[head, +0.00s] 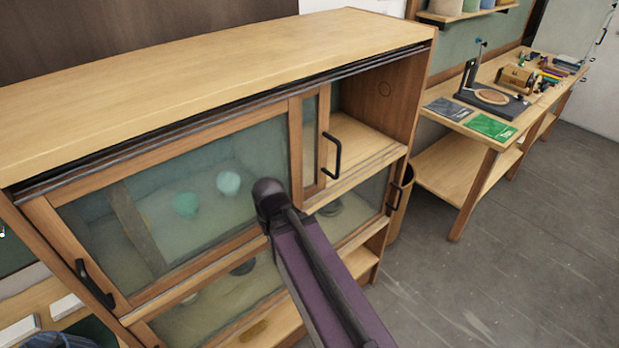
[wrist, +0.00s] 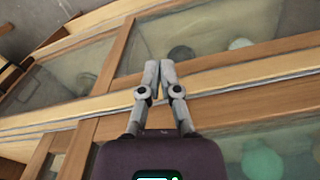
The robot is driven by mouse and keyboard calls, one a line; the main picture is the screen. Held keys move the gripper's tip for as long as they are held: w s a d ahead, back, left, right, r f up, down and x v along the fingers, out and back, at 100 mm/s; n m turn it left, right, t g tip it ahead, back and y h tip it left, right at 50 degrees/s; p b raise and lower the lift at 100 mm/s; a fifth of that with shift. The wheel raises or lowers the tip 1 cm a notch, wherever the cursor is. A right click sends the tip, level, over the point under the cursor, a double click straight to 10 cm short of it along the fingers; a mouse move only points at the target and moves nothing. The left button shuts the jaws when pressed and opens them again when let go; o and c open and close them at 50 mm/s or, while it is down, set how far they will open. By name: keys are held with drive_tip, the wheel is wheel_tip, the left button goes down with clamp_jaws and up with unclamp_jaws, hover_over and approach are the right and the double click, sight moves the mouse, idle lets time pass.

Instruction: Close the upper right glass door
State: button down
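The upper right glass door (head: 310,140) is slid to the left, mostly behind the upper left glass door (head: 190,190). Only a narrow glass strip and its right stile, with a black handle (head: 332,156), stand clear of the left door. The right part of the upper compartment (head: 365,125) is open. My arm reaches up in front of the cabinet, its dark end over the left door's lower right area. My gripper's fingers (wrist: 159,66) show in the wrist view, tips together with nothing seen between them, over the cabinet's wooden frame. The head view does not show the fingertips clearly.
Lower glass doors with a black handle (head: 394,197) lie below the upper ones. Another black handle (head: 95,284) is on the upper left door. A workbench (head: 480,115) with tools stands at the right. The grey floor (head: 490,270) before it is clear.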

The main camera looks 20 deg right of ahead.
wheel_tip(320, 180, down, 6)
drive_tip(key=b, duration=0.5)
drive_tip(key=shift+f, duration=0.15)
drive_tip(key=shift+s, duration=0.2)
